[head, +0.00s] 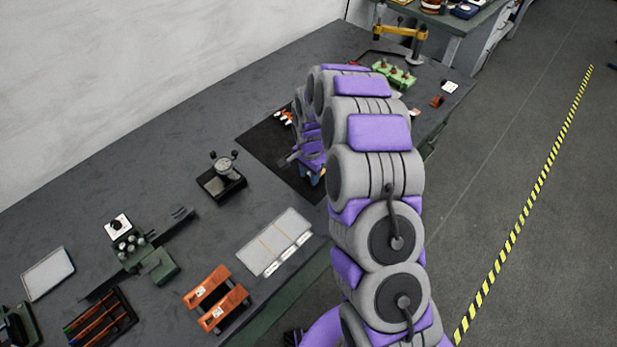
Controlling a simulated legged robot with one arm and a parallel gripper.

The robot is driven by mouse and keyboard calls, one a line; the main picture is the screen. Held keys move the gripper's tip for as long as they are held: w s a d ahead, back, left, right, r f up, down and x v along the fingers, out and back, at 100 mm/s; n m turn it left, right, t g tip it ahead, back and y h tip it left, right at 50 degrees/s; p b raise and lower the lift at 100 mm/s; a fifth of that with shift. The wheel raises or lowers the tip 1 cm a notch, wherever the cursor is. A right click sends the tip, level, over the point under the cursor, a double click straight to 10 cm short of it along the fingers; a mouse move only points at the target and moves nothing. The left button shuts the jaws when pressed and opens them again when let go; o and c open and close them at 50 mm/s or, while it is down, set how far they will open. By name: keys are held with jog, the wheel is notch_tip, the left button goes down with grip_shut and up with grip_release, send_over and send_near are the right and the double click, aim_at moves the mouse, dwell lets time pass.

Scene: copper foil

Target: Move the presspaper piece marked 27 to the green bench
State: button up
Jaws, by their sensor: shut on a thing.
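My gripper (314,171) is low over the black mat (262,151) on the dark grey bench (160,165), partly hidden behind my own arm. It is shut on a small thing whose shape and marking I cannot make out. I cannot read a 27 on anything in view. A flat pale sheet stack with tan bands (273,243) lies on the bench nearer to me. The near bench has a green front edge (285,306). A second bench with a grey-green frame (452,48) stands at the top right. I cannot tell which bench is the green one.
A dial gauge on a black base (222,178), orange blocks (216,297), a dark green fixture (135,247) and a pen tray (100,318) stand on the near bench. A green block with pegs (394,75) and a yellow clamp (402,34) are beyond my arm. Open floor lies right.

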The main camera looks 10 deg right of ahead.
jog(key=shift+f, duration=0.7)
jog(key=shift+a, duration=0.35)
jog(key=o, duration=0.8)
jog(key=shift+a, duration=0.1)
jog(key=shift+o, duration=1)
jog(key=shift+d, duration=0.4)
